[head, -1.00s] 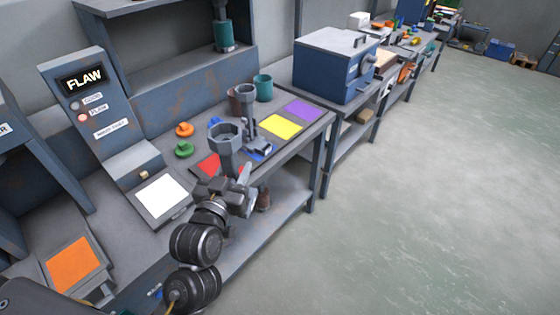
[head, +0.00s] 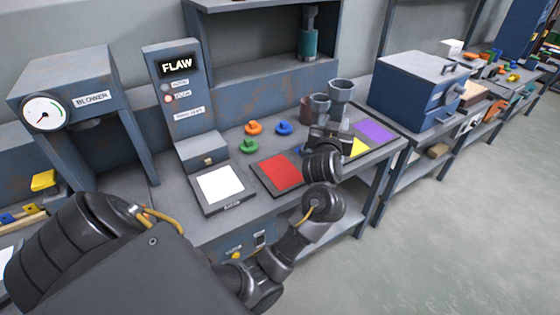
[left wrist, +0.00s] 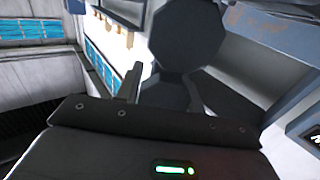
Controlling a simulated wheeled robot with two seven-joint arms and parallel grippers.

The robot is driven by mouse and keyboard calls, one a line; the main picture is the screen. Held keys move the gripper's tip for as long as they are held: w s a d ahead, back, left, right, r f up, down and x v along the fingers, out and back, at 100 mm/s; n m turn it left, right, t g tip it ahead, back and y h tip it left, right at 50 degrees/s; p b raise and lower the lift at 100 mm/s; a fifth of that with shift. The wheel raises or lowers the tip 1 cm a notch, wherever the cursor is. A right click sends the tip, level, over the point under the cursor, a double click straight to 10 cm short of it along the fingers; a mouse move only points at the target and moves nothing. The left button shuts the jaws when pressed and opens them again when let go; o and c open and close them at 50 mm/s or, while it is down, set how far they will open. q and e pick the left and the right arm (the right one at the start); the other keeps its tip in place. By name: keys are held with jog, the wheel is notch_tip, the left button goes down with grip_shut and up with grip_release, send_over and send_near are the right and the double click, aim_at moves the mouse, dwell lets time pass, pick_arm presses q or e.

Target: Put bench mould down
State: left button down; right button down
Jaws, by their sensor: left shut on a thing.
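My left gripper (head: 328,135) is over the rear right of the bench, near the yellow square. It is shut on a grey, cup-topped piece, apparently the bench mould (head: 341,91). The cup is upright; its lower part is hidden by the gripper, so I cannot tell whether it touches the bench. In the left wrist view a dark octagonal shape, apparently the mould (left wrist: 185,38), fills the space beyond the fingers. A similar grey cup (head: 319,106) stands just left of it. The yellow square (head: 358,148) is partly covered by my arm. My right gripper is not in view.
The bench has a red square (head: 278,173), a purple square (head: 375,131), a white pad (head: 220,184) and orange (head: 253,128), blue (head: 284,128) and green (head: 249,146) pieces. A blue box (head: 415,85) is at right.

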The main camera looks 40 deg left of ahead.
pick_arm(q)
jog(key=w+a+r+n+y, duration=0.1)
jog(key=w+a+r, duration=0.1)
jog(key=w, duration=0.2)
jog(key=s+a+f, duration=0.5)
jog(key=s+a, duration=0.1)
jog(key=a, duration=0.3)
jog(key=s+a+f+p, duration=0.1)
jog(key=a+f, duration=0.2)
jog(key=f, duration=0.5)
jog(key=shift+s+a+g+p, duration=0.15)
jog(key=shift+s+g+p, duration=0.2)
jog(key=shift+g+p, duration=0.05)
jog(key=shift+f, duration=0.2)
jog(key=c, duration=0.9)
grip_release()
